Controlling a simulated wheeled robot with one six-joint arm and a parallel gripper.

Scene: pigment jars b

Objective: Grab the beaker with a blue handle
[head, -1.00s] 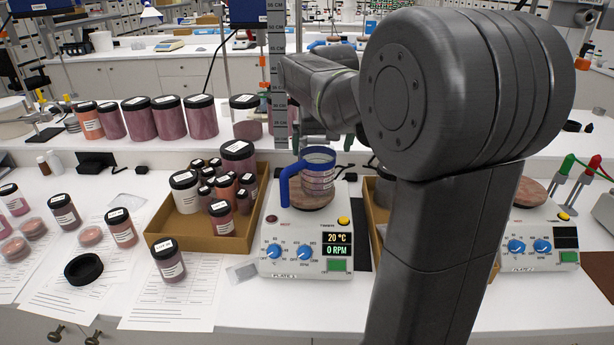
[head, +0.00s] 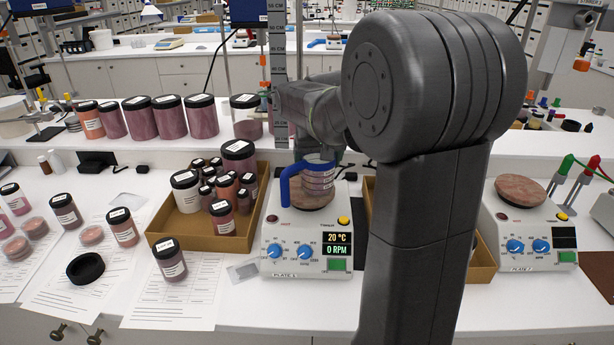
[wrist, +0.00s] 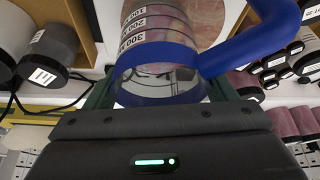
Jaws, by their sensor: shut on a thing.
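The clear beaker (head: 319,181) has a blue rim, and its blue handle (head: 285,188) points left in the head view. It appears to stand on the round brownish top of the left hotplate (head: 312,240). In the wrist view the beaker (wrist: 156,24) shows volume marks, with the handle on the right. My gripper (wrist: 160,88) has a green finger on each side of the beaker near its rim and is shut on it. In the head view my arm comes in from behind, and the fingers are mostly hidden.
A cardboard tray (head: 207,243) of jars stands close left of the hotplate. Another tray (head: 483,272) lies to the right, partly behind my arm. A second hotplate (head: 527,245) stands further right. Loose jars and papers cover the left bench.

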